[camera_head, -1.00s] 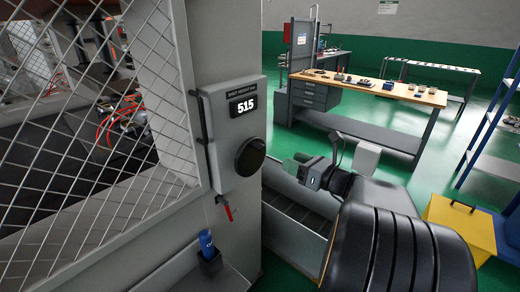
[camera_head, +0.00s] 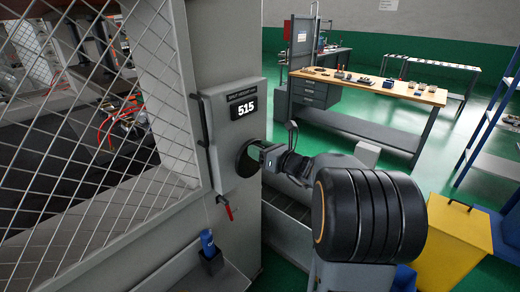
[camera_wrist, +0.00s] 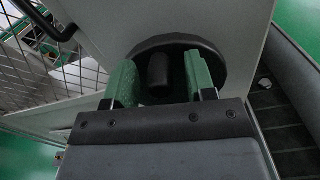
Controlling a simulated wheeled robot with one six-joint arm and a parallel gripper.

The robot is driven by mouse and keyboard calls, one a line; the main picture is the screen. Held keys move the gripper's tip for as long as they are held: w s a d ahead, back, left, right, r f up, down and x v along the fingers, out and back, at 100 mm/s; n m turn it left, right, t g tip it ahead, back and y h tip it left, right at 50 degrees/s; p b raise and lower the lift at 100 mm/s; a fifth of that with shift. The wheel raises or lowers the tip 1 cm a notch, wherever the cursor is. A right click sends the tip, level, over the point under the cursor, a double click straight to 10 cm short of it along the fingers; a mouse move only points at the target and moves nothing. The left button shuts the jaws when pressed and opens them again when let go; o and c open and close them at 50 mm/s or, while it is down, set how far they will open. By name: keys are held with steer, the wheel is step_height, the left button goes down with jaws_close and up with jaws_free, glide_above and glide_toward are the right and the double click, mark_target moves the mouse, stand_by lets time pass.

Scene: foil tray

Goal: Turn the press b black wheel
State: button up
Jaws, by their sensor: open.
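The black wheel (camera_head: 244,158) is a round dark disc on the side of the grey press box, below a display reading 515. My gripper (camera_head: 262,152) is in front of it, and part of the wheel is hidden behind the gripper. In the wrist view the wheel (camera_wrist: 207,56) fills the upper middle, with a raised knob (camera_wrist: 159,70) at its centre. My gripper (camera_wrist: 160,88) has its two green fingers apart, one on each side of the knob. I cannot tell whether the fingers touch the wheel.
A red-handled lever (camera_head: 228,211) hangs below the wheel, and a blue item sits in a holder (camera_head: 211,262) lower down. A mesh guard (camera_head: 90,150) is on the left. A workbench (camera_head: 370,85) and a yellow bin (camera_head: 455,240) stand to the right.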

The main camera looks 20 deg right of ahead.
jaws_close()
stand_by(0.5)
